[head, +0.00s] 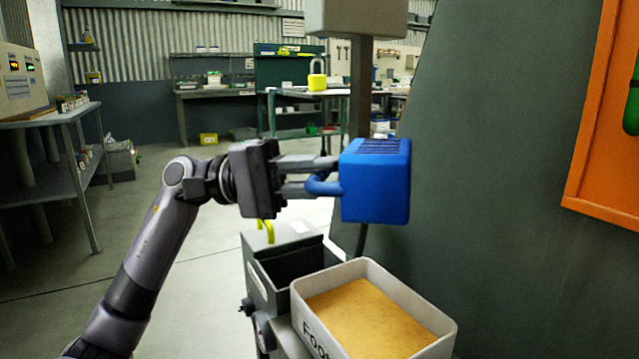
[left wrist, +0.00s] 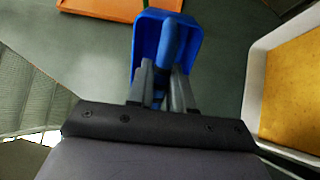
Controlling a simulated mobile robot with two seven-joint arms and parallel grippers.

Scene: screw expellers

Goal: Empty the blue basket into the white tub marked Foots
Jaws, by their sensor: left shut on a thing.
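The blue basket (head: 376,182) is held in the air by my left gripper (head: 312,176), which is shut on its blue handle (head: 325,185). A slotted face shows on top of the basket in the head view. In the left wrist view the basket (left wrist: 143,35) is beyond the fingers (left wrist: 163,88). I cannot see whether it holds anything. The white tub (head: 440,332) with partly visible dark lettering stands below the basket, slightly to the right. It holds a yellow-brown material, also visible in the left wrist view (left wrist: 292,90). My right gripper is not in view.
A dark open box (head: 262,279) with a yellow handle stands left of the tub. A large green-grey surface (head: 500,160) rises close on the right, with an orange frame (head: 590,130). A thin post (head: 361,90) stands behind the basket. Open floor (head: 150,250) lies left.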

